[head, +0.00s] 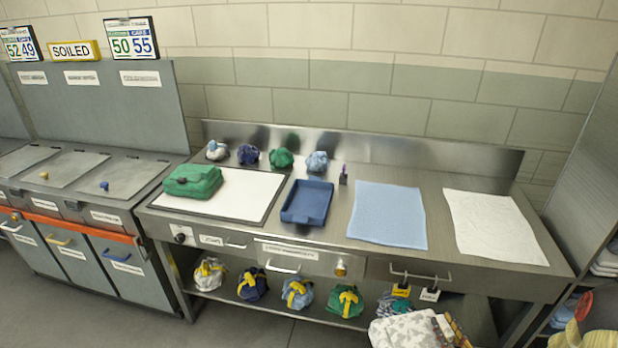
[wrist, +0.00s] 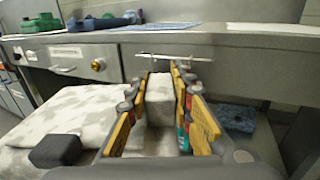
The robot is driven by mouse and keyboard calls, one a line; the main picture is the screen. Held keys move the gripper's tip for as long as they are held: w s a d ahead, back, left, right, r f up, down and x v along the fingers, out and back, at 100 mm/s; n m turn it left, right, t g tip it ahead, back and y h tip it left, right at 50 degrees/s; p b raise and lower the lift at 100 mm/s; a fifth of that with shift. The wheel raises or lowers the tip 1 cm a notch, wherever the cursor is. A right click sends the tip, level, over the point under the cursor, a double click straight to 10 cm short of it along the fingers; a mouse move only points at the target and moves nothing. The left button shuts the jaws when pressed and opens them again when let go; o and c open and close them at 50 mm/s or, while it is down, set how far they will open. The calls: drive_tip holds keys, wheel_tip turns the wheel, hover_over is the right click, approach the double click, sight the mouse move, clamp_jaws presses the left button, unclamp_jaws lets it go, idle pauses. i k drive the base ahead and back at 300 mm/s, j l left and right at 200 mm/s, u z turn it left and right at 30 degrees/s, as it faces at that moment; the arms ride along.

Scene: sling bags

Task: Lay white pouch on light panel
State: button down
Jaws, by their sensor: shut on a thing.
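The white pouch (wrist: 75,115), mottled grey with a dark block on it, is in the wrist view. My gripper (wrist: 160,88) has its yellow-padded fingers on both sides of a pale, mottled part of it. The pouch also shows at the bottom edge of the head view (head: 396,333), partly cut off, in front of the bench and below its top. The light panel (head: 250,190) is a white rectangle set in the left of the steel bench top. A folded green pouch (head: 192,181) lies on its left part.
A blue tray (head: 307,202), a blue cloth (head: 388,213) and a white cloth (head: 492,226) lie right of the panel. Several bundles stand behind, including a green one (head: 281,158). A drawer handle (wrist: 173,57) juts from the bench front. The panel's right part is bare.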

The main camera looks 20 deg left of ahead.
sight(241, 194)
drive_tip(key=j+z, duration=0.15)
drive_tip(key=j, duration=0.55)
drive_tip(key=j+z, duration=0.1)
drive_tip(key=j, duration=0.55)
drive_tip(key=k+j+z, duration=0.15)
drive_tip(key=j, duration=0.5)
drive_tip(key=k+j+z, duration=0.1)
drive_tip(key=j, duration=0.55)
